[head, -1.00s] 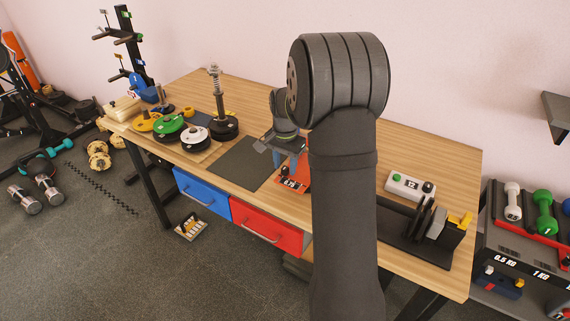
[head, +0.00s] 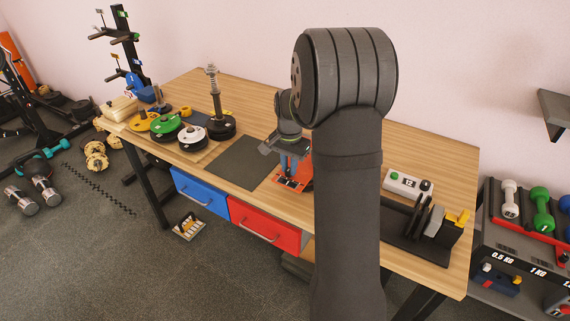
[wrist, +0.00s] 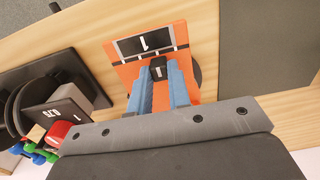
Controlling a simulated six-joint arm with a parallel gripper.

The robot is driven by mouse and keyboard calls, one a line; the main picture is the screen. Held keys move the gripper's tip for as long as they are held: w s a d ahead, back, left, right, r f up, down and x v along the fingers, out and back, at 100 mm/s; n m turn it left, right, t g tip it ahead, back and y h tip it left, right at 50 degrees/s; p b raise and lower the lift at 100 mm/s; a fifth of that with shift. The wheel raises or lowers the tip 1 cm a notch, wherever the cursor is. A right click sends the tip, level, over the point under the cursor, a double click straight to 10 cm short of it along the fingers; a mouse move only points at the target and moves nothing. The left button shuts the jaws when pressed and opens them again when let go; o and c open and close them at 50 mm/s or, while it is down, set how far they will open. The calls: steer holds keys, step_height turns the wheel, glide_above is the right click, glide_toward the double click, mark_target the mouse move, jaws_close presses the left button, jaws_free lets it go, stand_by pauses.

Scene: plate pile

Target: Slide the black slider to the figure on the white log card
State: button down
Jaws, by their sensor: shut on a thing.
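An orange device (wrist: 119,72) with a black display (wrist: 146,42) lies on the wooden bench. In the wrist view its display shows a white figure like a 1, with tick marks along its edge. The black slider (wrist: 158,73) stands just below the display, between the blue fingers of my gripper (wrist: 158,79), which is shut on it. In the head view my gripper (head: 291,163) reaches down onto the orange device (head: 292,185), partly hiding it. I cannot make out a white log card for certain.
A dark mat (head: 240,162) lies left of the device. Weight plates (head: 192,138) and a spring post (head: 214,95) stand farther left. A white box with buttons (head: 407,183) and a black rack (head: 412,228) are at the right. Drawers (head: 265,225) are below.

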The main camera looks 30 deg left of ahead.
mark_target(289, 169)
steer(key=c, duration=1.3)
jaws_free()
step_height(289, 169, up, 17)
steer(key=shift+r, duration=0.2)
steer(key=shift+f, duration=0.1)
step_height(289, 169, down, 17)
steer(key=shift+r, duration=0.1)
steer(key=shift+a+f, duration=0.2)
steer(key=shift+f, duration=0.1)
steer(key=shift+a, duration=0.35)
steer(key=shift+o, duration=0.3)
steer(key=shift+r, duration=0.1)
